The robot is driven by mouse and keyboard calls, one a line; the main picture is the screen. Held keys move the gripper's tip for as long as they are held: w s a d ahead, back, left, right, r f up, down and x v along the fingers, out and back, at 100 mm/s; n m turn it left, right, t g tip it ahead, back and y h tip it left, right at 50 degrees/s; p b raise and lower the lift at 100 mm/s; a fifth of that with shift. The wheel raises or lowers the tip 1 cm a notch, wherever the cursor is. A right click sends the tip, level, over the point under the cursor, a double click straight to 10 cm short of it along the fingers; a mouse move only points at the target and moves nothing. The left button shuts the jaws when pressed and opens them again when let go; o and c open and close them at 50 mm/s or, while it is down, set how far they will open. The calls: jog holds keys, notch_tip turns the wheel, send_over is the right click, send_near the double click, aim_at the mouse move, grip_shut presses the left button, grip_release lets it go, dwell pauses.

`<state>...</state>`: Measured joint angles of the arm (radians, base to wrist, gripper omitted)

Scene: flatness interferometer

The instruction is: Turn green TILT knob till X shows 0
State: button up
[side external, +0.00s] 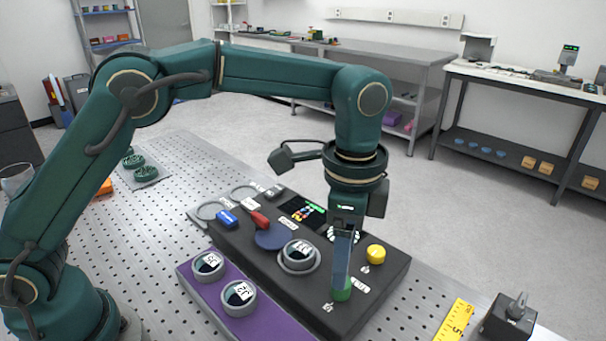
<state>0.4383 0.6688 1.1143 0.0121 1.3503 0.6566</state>
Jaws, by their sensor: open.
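The green TILT knob (341,290) stands near the front right of the dark instrument box (386,297). My gripper (342,279) points down at the knob, with its fingers at the knob's top and sides. Its jaws are open, and the fingers partly hide the knob. I cannot tell whether they touch it. A small dark display (303,211) with coloured marks is at the back of the box, but its X reading is too small to read. A yellow knob (376,253) is to the right of the gripper.
A purple tray (187,275) holds round parts in front.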

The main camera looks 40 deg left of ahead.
jog(key=shift+f, duration=2.45)
grip_shut()
